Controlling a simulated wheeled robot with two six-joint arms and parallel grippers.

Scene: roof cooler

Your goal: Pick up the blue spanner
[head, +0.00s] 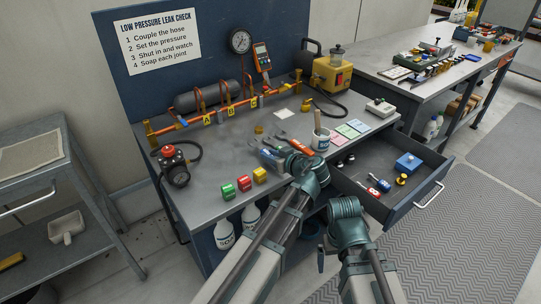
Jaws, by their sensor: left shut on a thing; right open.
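A blue tool (268,155), which looks like the blue spanner, is on the bench near its front edge, partly covered by my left gripper (287,161). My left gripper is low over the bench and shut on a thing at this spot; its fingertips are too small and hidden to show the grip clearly. An orange-handled spanner (301,146) lies just beyond it, with grey spanner heads beside it. My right gripper (345,208) is open and empty in front of the bench, left of the drawer; its fingers are mostly hidden by my own wrist.
A pipe rig (215,115) runs along the back.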

